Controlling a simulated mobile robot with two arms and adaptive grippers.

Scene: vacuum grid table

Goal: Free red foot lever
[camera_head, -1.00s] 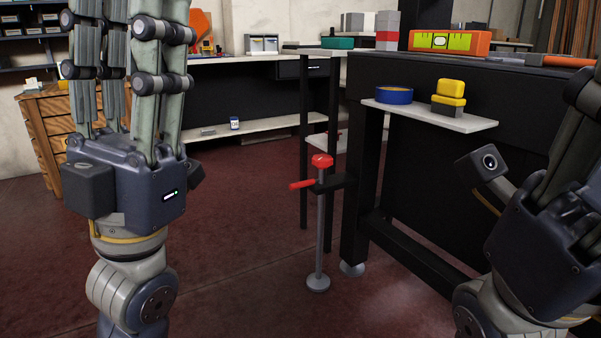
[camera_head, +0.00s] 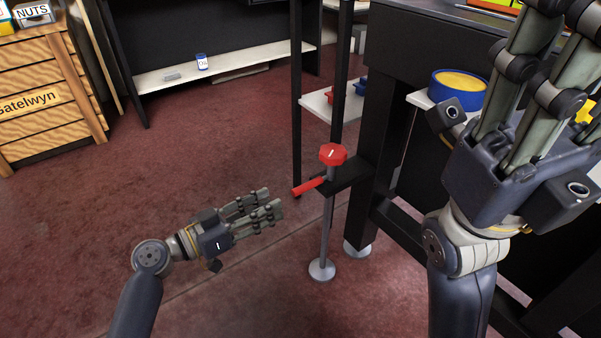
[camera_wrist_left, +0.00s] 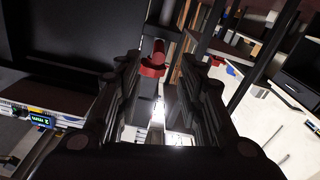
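The red foot lever (camera_head: 308,187) sticks out to the left from a black bracket on a grey vertical rod (camera_head: 326,232) beside the table leg. A red knob (camera_head: 333,154) tops the rod. My left gripper (camera_head: 272,201) is low, left of the lever and a little below it in the head view, its fingers apart and empty, pointing right toward the rod. In the left wrist view, red parts of the foot assembly (camera_wrist_left: 153,62) show between the open fingers, beyond their tips. My right gripper (camera_head: 560,15) points up at the right; its fingertips are cut off.
A black table leg (camera_head: 363,200) stands right behind the rod, with a round foot on the floor. A blue round container (camera_head: 457,90) sits on a side shelf behind my right gripper. A wooden drawer cabinet (camera_head: 45,95) is far left.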

